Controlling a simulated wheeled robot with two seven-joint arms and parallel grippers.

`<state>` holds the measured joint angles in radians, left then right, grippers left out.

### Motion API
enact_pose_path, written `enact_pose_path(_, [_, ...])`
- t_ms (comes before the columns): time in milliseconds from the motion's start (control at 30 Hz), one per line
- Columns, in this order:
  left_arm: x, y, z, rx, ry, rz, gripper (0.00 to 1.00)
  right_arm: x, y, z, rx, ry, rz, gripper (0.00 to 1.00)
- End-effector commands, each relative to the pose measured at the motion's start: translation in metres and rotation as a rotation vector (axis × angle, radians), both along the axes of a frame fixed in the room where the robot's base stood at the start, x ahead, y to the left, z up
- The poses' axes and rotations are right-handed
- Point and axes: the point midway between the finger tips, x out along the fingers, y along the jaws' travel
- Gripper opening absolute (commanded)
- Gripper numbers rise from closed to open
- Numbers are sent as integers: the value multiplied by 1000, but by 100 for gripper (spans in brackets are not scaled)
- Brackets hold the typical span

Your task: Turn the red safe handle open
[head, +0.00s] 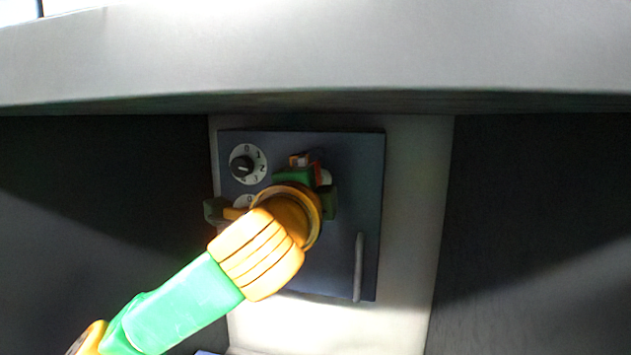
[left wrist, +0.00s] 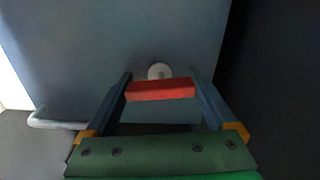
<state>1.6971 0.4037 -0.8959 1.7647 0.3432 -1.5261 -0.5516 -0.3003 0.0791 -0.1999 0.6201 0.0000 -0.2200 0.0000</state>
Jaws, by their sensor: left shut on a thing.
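The red safe handle (left wrist: 160,90) is a short bar in front of a pale round base (left wrist: 160,71) on the blue-grey safe door (head: 337,215). My left gripper (left wrist: 161,82) is shut on the bar, one finger at each end of it in the left wrist view. In the head view my left gripper (head: 308,170) covers most of the handle at the upper middle of the door. The door lies flat in its pale surround, with no gap that I can make out. My right gripper is not in view.
A white numbered dial (head: 248,165) is at the door's upper left; a second dial below it is partly hidden by my arm. A grey pull bar (head: 358,265) stands at the door's lower right. A grey ledge (head: 330,55) overhangs the safe. Dark panels flank it.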

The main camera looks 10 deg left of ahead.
Motion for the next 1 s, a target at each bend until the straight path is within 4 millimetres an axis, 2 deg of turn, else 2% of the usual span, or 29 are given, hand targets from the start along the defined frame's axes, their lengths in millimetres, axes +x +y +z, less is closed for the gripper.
enact_pose_path(300, [1, -2, -5, 106, 11, -3, 34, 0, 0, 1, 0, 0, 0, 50])
enact_pose_path(833, [1, -2, -7, 127, 14, -5, 34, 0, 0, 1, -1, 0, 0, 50])
enact_pose_path(867, [1, -2, -7, 127, 15, -5, 95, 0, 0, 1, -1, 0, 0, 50])
enact_pose_path(900, [1, -2, -6, 126, 14, -5, 100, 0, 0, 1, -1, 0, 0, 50])
enact_pose_path(1000, [1, -2, -5, 125, 12, -3, 100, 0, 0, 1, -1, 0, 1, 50])
